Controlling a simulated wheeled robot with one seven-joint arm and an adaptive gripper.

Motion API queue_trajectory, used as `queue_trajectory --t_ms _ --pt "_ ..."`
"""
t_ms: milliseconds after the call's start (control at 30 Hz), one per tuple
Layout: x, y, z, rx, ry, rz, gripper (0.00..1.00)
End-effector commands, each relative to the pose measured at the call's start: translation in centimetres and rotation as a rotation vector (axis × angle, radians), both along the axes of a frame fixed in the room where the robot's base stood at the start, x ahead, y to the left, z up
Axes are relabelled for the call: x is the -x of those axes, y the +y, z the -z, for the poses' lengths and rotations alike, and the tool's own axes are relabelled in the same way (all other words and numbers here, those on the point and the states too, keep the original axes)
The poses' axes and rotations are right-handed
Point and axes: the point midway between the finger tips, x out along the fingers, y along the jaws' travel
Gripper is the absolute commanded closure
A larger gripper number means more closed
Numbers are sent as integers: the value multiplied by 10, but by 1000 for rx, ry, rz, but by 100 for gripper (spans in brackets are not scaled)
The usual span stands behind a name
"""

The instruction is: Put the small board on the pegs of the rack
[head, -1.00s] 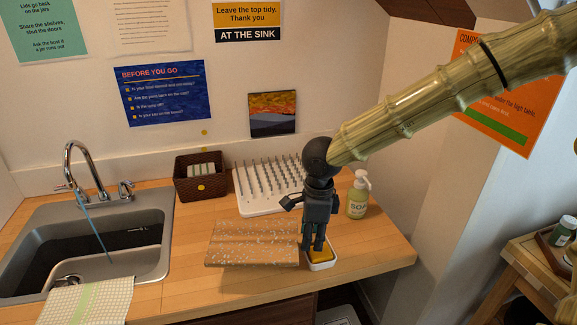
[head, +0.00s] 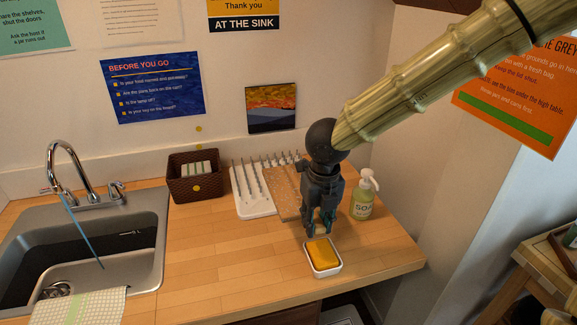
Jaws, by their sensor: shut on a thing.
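The small board (head: 283,193) is brown with pale specks. In the head view it is at the right part of the rack, turned so that it looks narrow, and it covers some of the pegs there. The white rack (head: 256,209) stands on the counter against the back wall, with rows of thin upright pegs. My gripper (head: 321,228) is at the board's right side, shut on it. The grip itself is hidden by the gripper's body. I cannot tell whether the board touches the pegs.
A soap bottle (head: 362,197) stands close to the right of my gripper. A white dish with a yellow sponge (head: 322,256) sits just in front. A brown basket (head: 195,187) is left of the rack, and the sink (head: 90,240) is further left. The counter's middle is clear.

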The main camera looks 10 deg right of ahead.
Motion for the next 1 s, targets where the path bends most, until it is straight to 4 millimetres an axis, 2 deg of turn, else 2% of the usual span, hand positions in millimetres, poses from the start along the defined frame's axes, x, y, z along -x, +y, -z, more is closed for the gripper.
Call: queue_trajectory --t_ms 167,800,1000 --pt "-15 -5 -1 0 -1 26 100" --pt "-137 -25 10 1 -1 20 100" --pt "-156 -29 13 0 -2 19 100"
